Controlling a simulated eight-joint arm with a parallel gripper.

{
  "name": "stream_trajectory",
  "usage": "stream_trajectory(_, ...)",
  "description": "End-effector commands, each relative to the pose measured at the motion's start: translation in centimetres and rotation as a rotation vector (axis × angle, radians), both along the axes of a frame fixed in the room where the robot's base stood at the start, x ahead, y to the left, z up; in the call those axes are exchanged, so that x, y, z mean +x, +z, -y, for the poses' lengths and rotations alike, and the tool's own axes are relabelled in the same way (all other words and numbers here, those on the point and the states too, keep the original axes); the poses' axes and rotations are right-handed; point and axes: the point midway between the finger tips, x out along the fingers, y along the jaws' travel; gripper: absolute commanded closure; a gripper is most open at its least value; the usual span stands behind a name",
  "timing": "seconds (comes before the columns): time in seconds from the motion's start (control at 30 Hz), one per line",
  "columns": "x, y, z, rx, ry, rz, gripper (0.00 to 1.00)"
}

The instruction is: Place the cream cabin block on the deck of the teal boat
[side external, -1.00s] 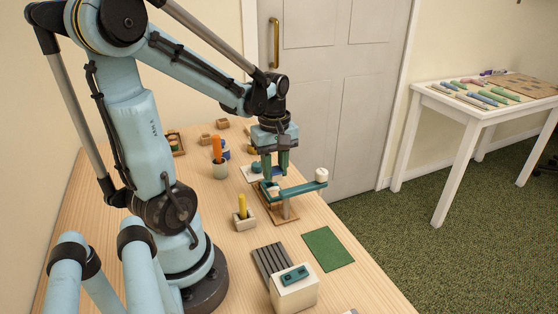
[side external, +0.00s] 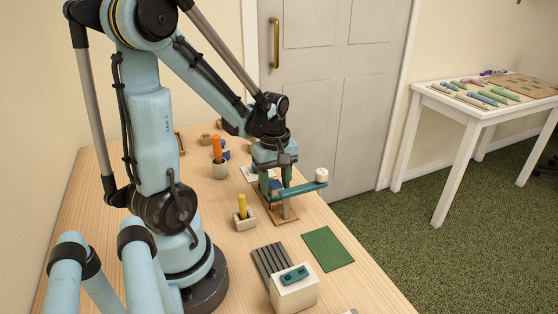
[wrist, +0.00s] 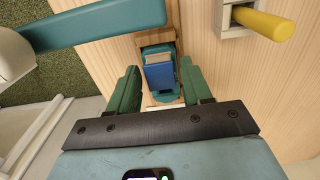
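My gripper (side external: 276,195) points down at the left end of a teal beam (side external: 303,188) on a wooden base (side external: 286,212). Its green fingers are apart in the wrist view (wrist: 158,68), on either side of a blue block (wrist: 159,77); I see gaps beside the block. The beam crosses the wrist view's upper left. A cream cylinder (side external: 321,175) stands on the beam's right end. A small teal piece with dark recesses (side external: 295,275), possibly the boat, lies on a cream box (side external: 294,294). I cannot identify the cream cabin block with certainty.
A yellow peg stands in a pale holder (side external: 245,222) left of the beam. An orange peg stands in a cup (side external: 220,171) farther back. A grey slatted piece (side external: 271,259) and a green mat (side external: 327,248) lie near the front.

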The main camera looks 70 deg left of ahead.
Motion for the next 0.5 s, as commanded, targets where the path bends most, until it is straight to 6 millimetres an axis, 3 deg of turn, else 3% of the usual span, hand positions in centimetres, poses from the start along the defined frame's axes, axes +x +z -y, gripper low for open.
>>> stream_trajectory(0.5, 0.00, 0.91, 0.00, 0.000, 0.000, 0.000, 0.43)
